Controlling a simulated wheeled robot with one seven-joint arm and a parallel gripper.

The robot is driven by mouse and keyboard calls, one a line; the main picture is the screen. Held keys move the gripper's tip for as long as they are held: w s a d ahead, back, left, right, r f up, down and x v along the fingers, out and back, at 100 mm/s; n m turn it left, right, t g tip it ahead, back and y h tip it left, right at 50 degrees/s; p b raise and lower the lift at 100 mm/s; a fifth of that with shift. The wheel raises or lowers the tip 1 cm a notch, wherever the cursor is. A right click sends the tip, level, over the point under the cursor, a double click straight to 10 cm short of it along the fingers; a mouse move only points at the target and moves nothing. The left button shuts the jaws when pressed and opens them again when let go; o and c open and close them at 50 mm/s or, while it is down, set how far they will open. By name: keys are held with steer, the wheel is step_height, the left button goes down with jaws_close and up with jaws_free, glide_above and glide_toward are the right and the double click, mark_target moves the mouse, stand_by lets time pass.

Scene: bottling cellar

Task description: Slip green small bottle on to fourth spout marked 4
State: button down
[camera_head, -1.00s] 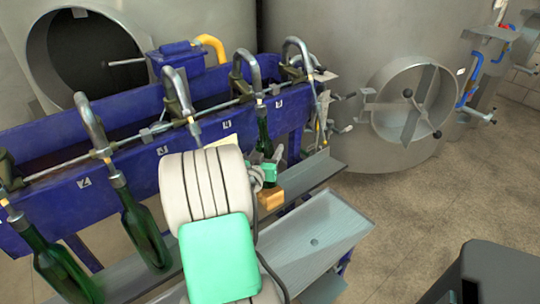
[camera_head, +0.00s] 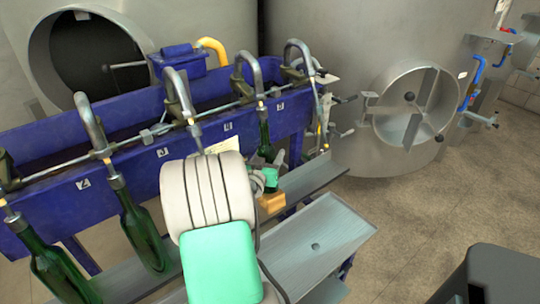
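A dark green small bottle (camera_head: 265,143) stands upright, its neck at the tip of the spout (camera_head: 259,90) just right of the plate marked 4 (camera_head: 228,127). From this angle I cannot tell whether the neck is around the spout or just below or beside it. My gripper (camera_head: 272,178) is at the lower part of this bottle, largely hidden by my own wrist. Its finger closure does not show, so I cannot tell whether it holds the bottle.
Larger green bottles (camera_head: 140,232) hang tilted under the spouts at the left, one by plate 2 (camera_head: 84,183). The spout (camera_head: 197,135) right of plate 3 (camera_head: 162,152) shows no bottle. A grey tray (camera_head: 318,240) lies below.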

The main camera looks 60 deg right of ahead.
steer(key=shift+f+b, duration=0.5)
steer(key=c, duration=1)
jaws_free()
steer(key=o, duration=0.5)
steer(key=shift+s+f, duration=0.1)
